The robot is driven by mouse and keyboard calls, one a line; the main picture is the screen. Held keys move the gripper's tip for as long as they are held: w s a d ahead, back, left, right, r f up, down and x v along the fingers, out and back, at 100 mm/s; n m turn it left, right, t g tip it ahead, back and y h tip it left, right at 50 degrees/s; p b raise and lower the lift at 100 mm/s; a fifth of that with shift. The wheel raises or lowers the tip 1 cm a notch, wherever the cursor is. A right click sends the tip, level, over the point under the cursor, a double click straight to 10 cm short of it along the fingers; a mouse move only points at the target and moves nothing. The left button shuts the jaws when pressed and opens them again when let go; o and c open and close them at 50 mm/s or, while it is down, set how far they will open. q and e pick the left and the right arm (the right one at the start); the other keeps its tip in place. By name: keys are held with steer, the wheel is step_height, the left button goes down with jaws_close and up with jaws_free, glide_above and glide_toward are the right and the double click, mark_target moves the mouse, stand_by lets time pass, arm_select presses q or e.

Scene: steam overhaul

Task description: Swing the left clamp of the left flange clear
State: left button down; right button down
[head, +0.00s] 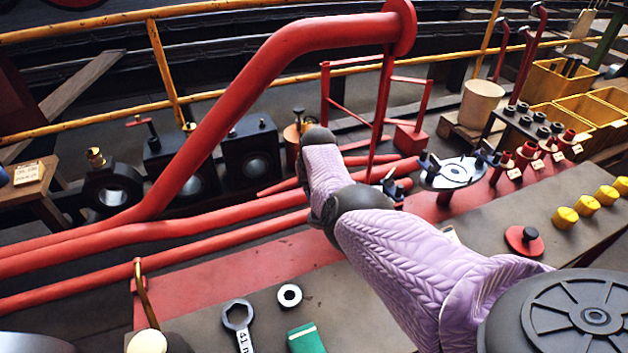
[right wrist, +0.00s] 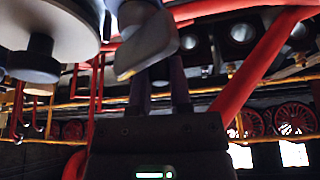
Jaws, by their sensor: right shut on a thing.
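The left flange (head: 455,172) is a pale round disc on a red pipe in the head view, with dark-knobbed clamps around its rim. Its underside and edge loom blurred at the upper left of the right wrist view (right wrist: 60,25), with a dark knob (right wrist: 35,60) beside it. My right gripper (right wrist: 160,78) is shut on a grey clamp piece (right wrist: 146,48), right of the disc in the wrist view. I cannot tell whether that clamp still touches the rim. In the head view my right arm hides most of the gripper. My left gripper is not in view.
A thick red pipe (head: 250,85) rises left of my right arm. Yellow cups (head: 588,205) and a red disc with a black knob (head: 523,240) stand on the right bench. A wrench (head: 238,318), a ring (head: 289,295) and a green block (head: 305,340) lie in front.

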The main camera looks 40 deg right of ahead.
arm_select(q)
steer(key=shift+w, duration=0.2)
arm_select(e)
steer(key=c, duration=0.5)
jaws_free()
steer(key=shift+c, duration=0.2)
arm_select(q)
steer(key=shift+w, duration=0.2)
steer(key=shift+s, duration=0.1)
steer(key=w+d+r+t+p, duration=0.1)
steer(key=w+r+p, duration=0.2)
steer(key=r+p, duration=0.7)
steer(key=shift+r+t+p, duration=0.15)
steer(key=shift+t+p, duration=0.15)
steer(key=shift+p, duration=0.1)
arm_select(e)
steer(key=v, duration=1)
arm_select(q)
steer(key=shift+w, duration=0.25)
arm_select(e)
steer(key=shift+s+f, duration=0.1)
